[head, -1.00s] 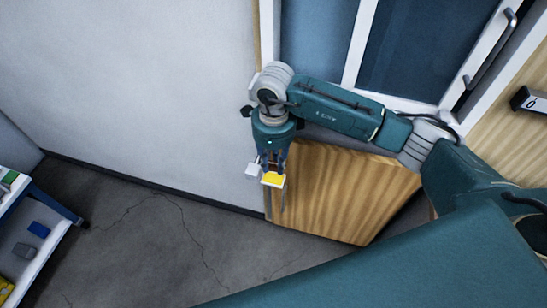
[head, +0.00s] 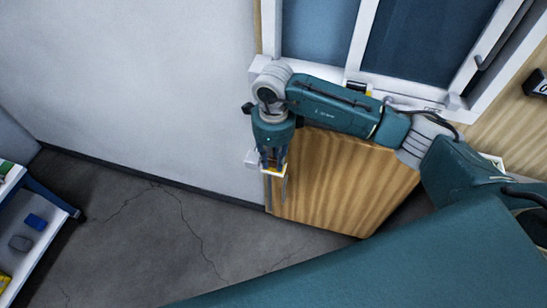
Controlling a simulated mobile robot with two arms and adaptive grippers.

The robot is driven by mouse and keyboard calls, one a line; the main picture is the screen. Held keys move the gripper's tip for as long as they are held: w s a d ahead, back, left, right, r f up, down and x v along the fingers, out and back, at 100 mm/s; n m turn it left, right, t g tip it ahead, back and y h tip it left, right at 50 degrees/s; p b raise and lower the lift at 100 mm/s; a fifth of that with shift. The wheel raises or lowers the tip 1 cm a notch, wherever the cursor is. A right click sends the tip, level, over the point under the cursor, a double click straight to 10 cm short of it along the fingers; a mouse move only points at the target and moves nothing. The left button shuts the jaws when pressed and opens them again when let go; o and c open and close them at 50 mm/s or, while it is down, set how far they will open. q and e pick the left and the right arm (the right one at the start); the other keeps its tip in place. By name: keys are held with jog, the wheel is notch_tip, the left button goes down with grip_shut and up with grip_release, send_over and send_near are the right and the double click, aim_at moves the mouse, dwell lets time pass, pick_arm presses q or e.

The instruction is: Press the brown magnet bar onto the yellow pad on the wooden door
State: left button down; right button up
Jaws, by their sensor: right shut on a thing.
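The wooden door (head: 345,185) stands open in the middle, its grained face and top edge showing. The yellow pad (head: 274,170) sits on a small white plate at the door's left edge; only a thin strip of yellow shows. My right gripper (head: 272,164) points down right at the pad, its fingers overlapping it in the picture. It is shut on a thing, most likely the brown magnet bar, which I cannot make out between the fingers. Whether the bar touches the pad is hidden. My left gripper is not in view.
A white-framed window (head: 410,45) is behind my arm. A shelf cart (head: 45,230) with a blue block (head: 36,221) stands at the left. The grey floor (head: 165,225) between is clear.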

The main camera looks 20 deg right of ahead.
jog(key=shift+b, duration=0.45)
dwell(1.1)
jog(key=shift+f+b, duration=0.55)
jog(key=shift+b, duration=0.05)
dwell(0.7)
jog(key=shift+o, duration=1.2)
grip_shut()
jog(key=shift+s+f+b, duration=0.3)
jog(key=shift+f+b, duration=0.1)
jog(key=shift+b, duration=0.05)
dwell(0.8)
dwell(0.6)
